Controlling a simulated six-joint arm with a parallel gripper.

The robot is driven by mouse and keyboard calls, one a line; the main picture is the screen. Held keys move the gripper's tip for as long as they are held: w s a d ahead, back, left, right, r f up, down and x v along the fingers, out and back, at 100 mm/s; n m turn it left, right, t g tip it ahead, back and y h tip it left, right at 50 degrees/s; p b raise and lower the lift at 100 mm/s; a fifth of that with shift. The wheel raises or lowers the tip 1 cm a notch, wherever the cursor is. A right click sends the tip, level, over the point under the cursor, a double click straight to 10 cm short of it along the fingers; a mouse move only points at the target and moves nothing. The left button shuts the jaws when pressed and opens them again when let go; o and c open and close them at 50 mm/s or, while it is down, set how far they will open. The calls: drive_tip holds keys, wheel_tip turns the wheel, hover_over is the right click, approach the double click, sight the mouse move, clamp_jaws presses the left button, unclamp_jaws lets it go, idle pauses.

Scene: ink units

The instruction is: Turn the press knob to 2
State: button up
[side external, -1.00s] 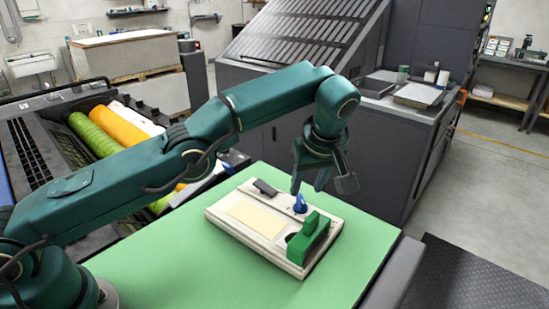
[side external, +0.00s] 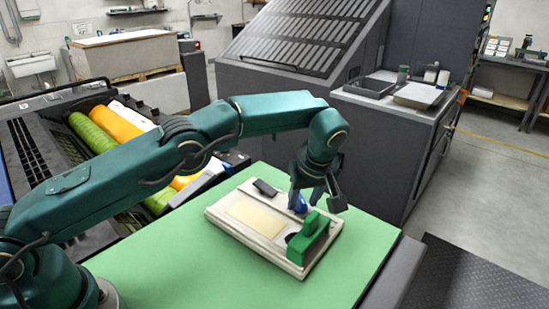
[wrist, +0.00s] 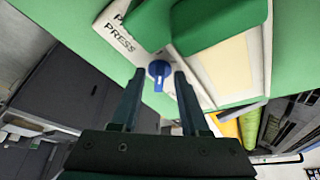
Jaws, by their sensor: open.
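The press unit (side external: 223,212) is a cream box lying on a green table top. Its blue knob (side external: 299,203) is on the far side, beside a green block. In the wrist view the blue knob (wrist: 159,69) shows a white pointer line and sits near the printed word PRESS (wrist: 119,37). My gripper (side external: 309,202) is low over the knob, fingers pointing down. In the wrist view my gripper (wrist: 158,75) is open, with the fingertips on either side of the knob. I cannot tell whether they touch it. The number marks around the knob are not readable.
The green block (side external: 312,236) stands up from the unit close to my gripper. A dark piece (side external: 265,187) lies at the unit's far left corner. The green table (side external: 190,270) is clear around the unit. A large grey machine (side external: 290,120) stands behind.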

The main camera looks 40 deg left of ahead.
clamp_jaws()
drive_tip(key=shift+s+m, duration=0.1)
drive_tip(key=shift+m, duration=0.5)
drive_tip(key=m, duration=0.1)
drive_tip(key=m+h, duration=0.1)
drive_tip(key=m+t, duration=0.1)
drive_tip(key=m, duration=0.1)
drive_tip(key=shift+s+a, duration=0.2)
drive_tip(key=shift+a, duration=0.1)
drive_tip(key=m, duration=0.1)
drive_tip(key=m+h, duration=0.1)
drive_tip(key=m, duration=0.1)
drive_tip(key=m+h, duration=0.1)
drive_tip(key=shift+a+m+t, duration=0.3)
drive_tip(key=shift+t, duration=0.1)
unclamp_jaws()
